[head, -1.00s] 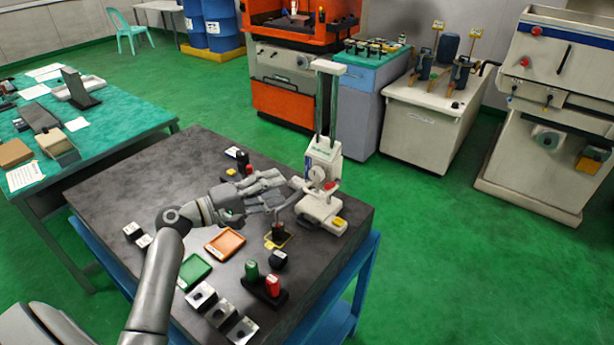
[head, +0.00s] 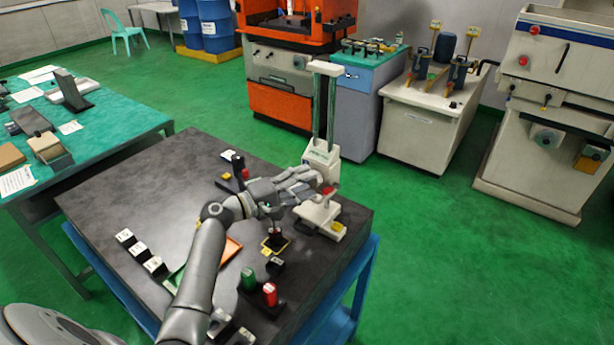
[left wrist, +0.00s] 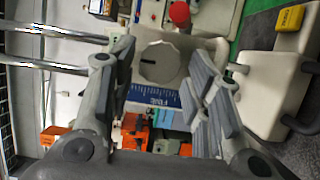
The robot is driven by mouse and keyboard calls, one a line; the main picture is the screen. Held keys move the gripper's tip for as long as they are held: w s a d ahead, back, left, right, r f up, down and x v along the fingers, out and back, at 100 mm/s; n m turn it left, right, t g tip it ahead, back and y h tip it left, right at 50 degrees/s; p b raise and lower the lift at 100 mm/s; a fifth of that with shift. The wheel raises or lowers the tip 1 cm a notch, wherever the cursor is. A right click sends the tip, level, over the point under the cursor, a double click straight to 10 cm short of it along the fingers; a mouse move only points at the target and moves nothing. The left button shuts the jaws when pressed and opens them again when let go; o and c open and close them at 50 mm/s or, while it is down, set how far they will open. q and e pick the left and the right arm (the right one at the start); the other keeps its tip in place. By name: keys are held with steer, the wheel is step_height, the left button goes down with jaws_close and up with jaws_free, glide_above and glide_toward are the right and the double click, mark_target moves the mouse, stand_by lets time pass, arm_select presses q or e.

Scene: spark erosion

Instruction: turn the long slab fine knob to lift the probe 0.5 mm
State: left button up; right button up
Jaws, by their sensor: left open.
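The measuring stand (head: 322,152) is cream-coloured, with a tall twin-rod column and a flat base, at the right corner of the dark table. In the left wrist view a pale round knob (left wrist: 159,63) with a dark index mark faces me, beside a blue label (left wrist: 163,98) reading FINE. My left gripper (head: 312,182) is at the front of the stand's head and hides part of it. In the left wrist view its two fingers (left wrist: 163,68) are open, one on each side of the knob; contact cannot be told. I cannot make out the probe. My right gripper is not in view.
A red knob (left wrist: 180,14) sits close to the pale knob. On the dark table (head: 120,195) are a small black part on a yellow-edged pad (head: 275,243), green and red cylinders (head: 269,292), an orange tray (head: 231,248) and several metal blocks. The table's far left is clear.

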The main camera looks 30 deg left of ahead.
arm_select(q)
steer(key=shift+w+d, duration=0.35)
steer(key=shift+w, duration=0.1)
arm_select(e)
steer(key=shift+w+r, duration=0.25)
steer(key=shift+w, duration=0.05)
arm_select(q)
steer(key=c, duration=0.7)
steer(key=shift+c, duration=0.2)
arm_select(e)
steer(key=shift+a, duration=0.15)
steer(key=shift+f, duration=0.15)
